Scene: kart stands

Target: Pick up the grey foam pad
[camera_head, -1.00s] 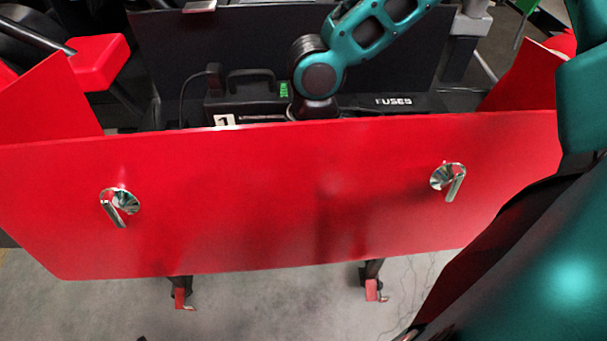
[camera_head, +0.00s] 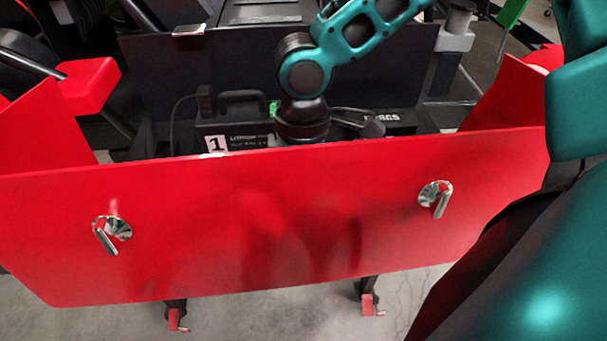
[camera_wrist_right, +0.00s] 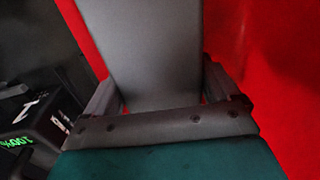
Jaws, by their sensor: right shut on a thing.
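The grey foam pad (camera_wrist_right: 148,45) shows in the right wrist view as a flat dark-grey slab reaching away from the palm. My right gripper (camera_wrist_right: 160,82) has a finger on each side of the pad and is shut on it. In the head view my right arm reaches down behind the red panel (camera_head: 220,230); the gripper and the pad are hidden there. My left gripper is in neither current view.
The kart's red panel, with two metal pins, stands in front of my right wrist. Behind it are a black battery box (camera_head: 238,138) marked 1 and a dark upright panel (camera_head: 170,75). A red block (camera_head: 90,85) is at the left.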

